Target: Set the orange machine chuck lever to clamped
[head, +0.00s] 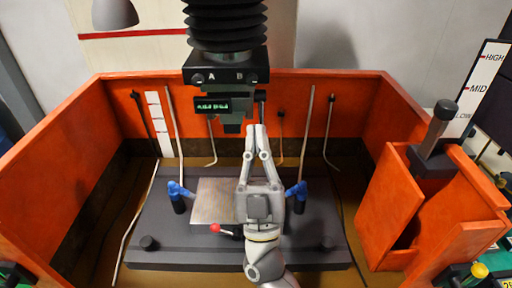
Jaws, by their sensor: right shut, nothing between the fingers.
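The orange machine is an open orange tank (330,88) with a black head (225,66) marked A and B hanging over it. A small green display (213,105) sits under the head. A short dark lever-like part (261,97) hangs at the head's right side. It may be the chuck lever; its setting cannot be read. My right gripper (257,128) is shut and empty, fingertips pointing up just below this part. A gap seems to show between them, but contact is hard to judge. My left gripper is not in view.
A dark table (190,248) in the tank bears a grey metal plate (213,200), blue-handled clamps (179,192) and a red-knobbed lever (215,229). Thin hoses stand along the back wall. An orange box-like part with a black post (436,135) stands at right.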

